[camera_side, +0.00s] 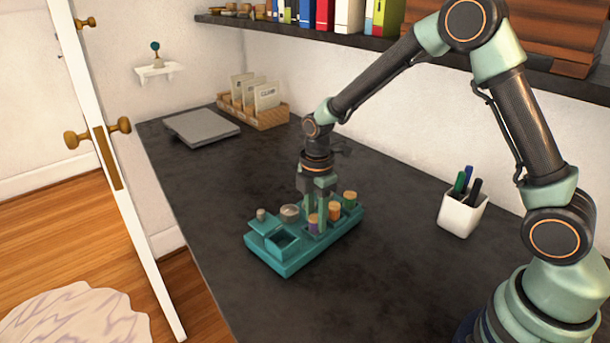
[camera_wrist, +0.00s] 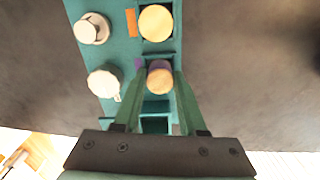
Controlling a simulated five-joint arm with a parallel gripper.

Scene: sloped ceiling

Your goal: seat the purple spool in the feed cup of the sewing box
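The teal sewing box (camera_side: 290,262) lies on the dark desk. The purple spool (camera_side: 313,226) stands upright in it, with a tan top that also shows in the wrist view (camera_wrist: 159,78). My gripper (camera_side: 316,224) points straight down, its fingers on either side of the spool. In the wrist view the fingers (camera_wrist: 160,74) flank the tan top closely; I cannot tell whether they press on it. A purple patch shows beside the spool. A round pale cup-like piece (camera_side: 289,212) stands beside it, also in the wrist view (camera_wrist: 104,82). I cannot tell which part is the feed cup.
A raised teal flap (camera_side: 265,229) and an open square compartment (camera_side: 283,242) are at the box's near end. A white pen cup (camera_side: 461,214) stands right. Desk around the box is clear.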

